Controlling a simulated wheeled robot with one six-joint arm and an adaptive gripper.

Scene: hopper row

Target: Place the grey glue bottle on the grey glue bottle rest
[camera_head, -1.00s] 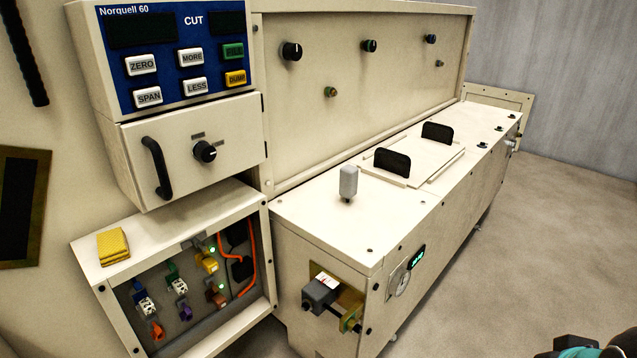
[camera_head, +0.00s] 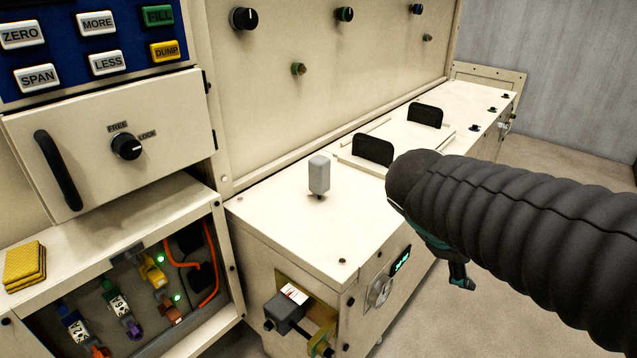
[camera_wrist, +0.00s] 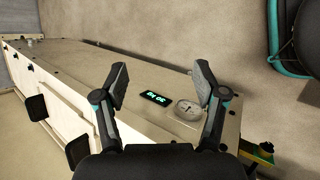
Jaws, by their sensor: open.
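The grey glue bottle (camera_head: 319,175) stands upright on the top of the cream cabinet, near its front end. In the head view my gripper (camera_head: 462,276) is mostly hidden behind my dark arm, to the right of the bottle and past the cabinet's side. In the wrist view my gripper (camera_wrist: 160,92) is open and empty, its two fingers spread in front of the cabinet's side with the gauge. The bottle does not show in the wrist view. I cannot make out a grey glue bottle rest in either view.
The cabinet top (camera_head: 275,215) is clear around the bottle. Two black handles (camera_head: 373,150) stand behind it. A gauge (camera_head: 379,291) and a lit display (camera_head: 401,259) sit on the side. A yellow sponge (camera_head: 24,266) lies on the lower left box. The floor at right is free.

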